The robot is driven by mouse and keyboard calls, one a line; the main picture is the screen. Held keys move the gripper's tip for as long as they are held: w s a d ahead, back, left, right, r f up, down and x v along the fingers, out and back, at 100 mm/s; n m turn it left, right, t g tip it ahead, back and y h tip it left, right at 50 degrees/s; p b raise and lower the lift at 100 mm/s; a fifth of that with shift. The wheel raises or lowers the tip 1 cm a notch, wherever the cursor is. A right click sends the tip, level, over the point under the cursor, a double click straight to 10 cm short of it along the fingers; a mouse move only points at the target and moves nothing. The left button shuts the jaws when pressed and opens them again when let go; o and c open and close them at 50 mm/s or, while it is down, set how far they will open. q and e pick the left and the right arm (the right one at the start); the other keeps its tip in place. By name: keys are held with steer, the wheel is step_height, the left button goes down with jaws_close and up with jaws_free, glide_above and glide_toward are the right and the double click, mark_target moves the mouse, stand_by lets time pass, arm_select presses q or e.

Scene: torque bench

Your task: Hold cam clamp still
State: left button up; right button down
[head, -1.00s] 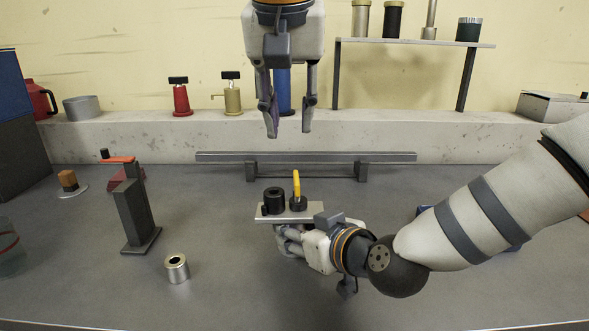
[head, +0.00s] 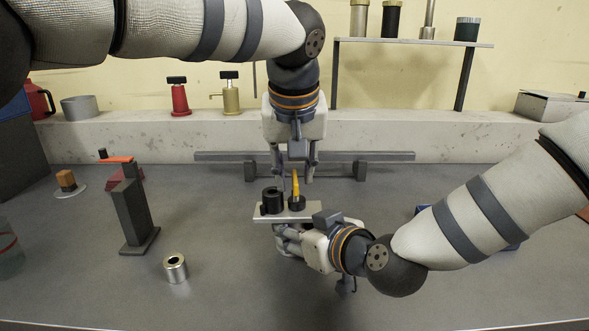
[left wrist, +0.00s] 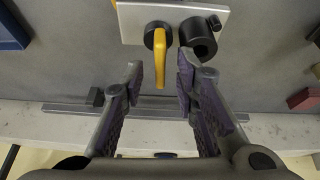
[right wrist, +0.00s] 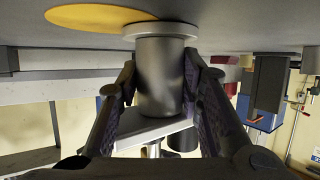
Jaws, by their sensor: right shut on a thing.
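The cam clamp is a pale plate (head: 262,216) carrying a black cylinder (head: 271,201) and a yellow lever (head: 296,186) on a dark round hub. Below the plate is a grey metal post (right wrist: 160,75) with a flanged foot on the bench. My right gripper (head: 284,238) is shut on this post under the plate; its fingers press both sides in the right wrist view (right wrist: 160,90). My left gripper (head: 294,176) points down above the clamp, open and empty. In the left wrist view the yellow lever (left wrist: 160,70) stands between its spread fingertips (left wrist: 161,75), with no contact visible.
A grey rail (head: 220,156) stands behind the clamp. A shelf with cylinders (head: 415,42) is at the back right.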

arm_select(q)
jaws_close()
steer(key=shift+m+h, duration=0.4)
steer(key=shift+m, duration=0.4)
steer(key=shift+r, duration=0.1)
jaws_free()
